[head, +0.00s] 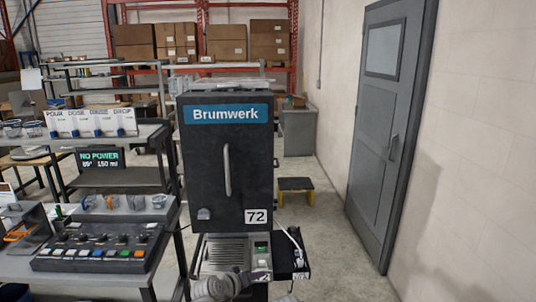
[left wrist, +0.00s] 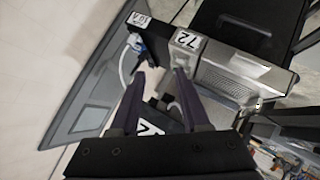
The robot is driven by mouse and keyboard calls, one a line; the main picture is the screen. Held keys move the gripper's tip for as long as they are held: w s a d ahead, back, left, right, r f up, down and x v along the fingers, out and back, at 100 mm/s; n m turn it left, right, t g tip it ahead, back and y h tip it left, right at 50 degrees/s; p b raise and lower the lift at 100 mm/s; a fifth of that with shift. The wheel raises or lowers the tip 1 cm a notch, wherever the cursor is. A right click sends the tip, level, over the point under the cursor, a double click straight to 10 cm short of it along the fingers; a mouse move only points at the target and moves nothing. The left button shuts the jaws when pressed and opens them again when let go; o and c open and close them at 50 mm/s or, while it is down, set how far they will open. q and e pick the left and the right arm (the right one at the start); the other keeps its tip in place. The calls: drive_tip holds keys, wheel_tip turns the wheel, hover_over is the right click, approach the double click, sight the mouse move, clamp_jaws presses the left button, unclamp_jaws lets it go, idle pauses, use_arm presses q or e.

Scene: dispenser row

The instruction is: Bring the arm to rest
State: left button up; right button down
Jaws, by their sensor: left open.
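My left gripper (head: 262,277) is low in the head view, in front of the base of the black Brumwerk dispenser (head: 205,155). In the left wrist view the gripper (left wrist: 158,75) has its two dark fingers spread, with nothing between the tips. A green-lit switch (head: 261,248) sits on the base in the head view. A white cable (head: 294,241) runs by a black side panel (head: 285,262). My right gripper does not show.
A display (head: 100,158) reads "NO POWER". A button panel (head: 100,252) and several cups stand on the bench at left. A grey door (head: 385,120) is in the right wall. A small step stool (head: 296,190) stands behind; the floor at right is clear.

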use_arm(q)
drive_tip(key=s+a+f+m+g+y, duration=0.1)
drive_tip(key=s+a+f+g+y, duration=0.2)
drive_tip(key=s+a+f+g, duration=0.4)
drive_tip(key=s+a+f+m+g+y, duration=0.25)
drive_tip(key=s+a, duration=0.25)
drive_tip(key=s, duration=0.4)
drive_tip(key=s+d+m+y, duration=0.1)
drive_tip(key=s+d, duration=0.4)
drive_tip(key=d, duration=0.6)
drive_tip(key=shift+s+f+m+g, duration=0.2)
drive_tip(key=shift+m+g, duration=0.15)
drive_tip(key=shift+m, duration=0.5)
drive_tip(key=shift+w+y, duration=0.1)
drive_tip(key=shift+y, duration=0.15)
